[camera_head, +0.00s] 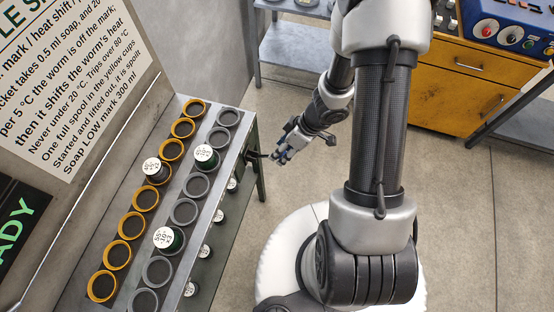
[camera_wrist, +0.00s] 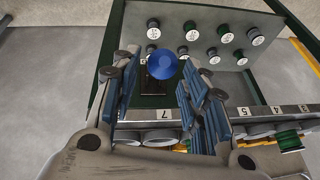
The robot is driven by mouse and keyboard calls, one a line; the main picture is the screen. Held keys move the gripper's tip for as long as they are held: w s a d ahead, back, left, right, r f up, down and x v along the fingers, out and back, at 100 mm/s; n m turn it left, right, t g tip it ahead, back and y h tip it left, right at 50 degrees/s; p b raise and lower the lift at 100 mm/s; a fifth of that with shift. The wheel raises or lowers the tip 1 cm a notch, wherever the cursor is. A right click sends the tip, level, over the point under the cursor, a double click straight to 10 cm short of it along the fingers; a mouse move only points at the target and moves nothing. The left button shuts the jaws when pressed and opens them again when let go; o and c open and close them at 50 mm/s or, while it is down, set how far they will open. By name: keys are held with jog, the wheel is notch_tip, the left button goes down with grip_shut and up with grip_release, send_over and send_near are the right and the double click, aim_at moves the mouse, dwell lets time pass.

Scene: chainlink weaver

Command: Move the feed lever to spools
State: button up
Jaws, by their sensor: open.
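A round blue knob (camera_wrist: 163,66), which looks like the feed lever's end, shows in the wrist view in front of a dark slotted plate (camera_wrist: 158,95) on the machine's side. My gripper (camera_wrist: 160,100) is open, with its blue-padded fingers on either side of the view and the knob just past the gap between them. I see no finger touching the knob. In the head view my gripper (camera_head: 282,154) is beside the end of the bench, by a small dark part sticking out. The knob is not clear there.
The bench top (camera_head: 225,150) holds yellow cups (camera_head: 145,199), grey cups (camera_head: 183,211) and a few white-capped spools (camera_head: 166,238). Several more spools (camera_wrist: 227,34) stick out of the side panel. A yellow cabinet (camera_head: 455,85) stands behind. The floor (camera_head: 455,215) to the right is clear.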

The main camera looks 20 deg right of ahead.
jog(key=shift+b+x, duration=1.05)
jog(key=shift+x, duration=1.15)
grip_shut()
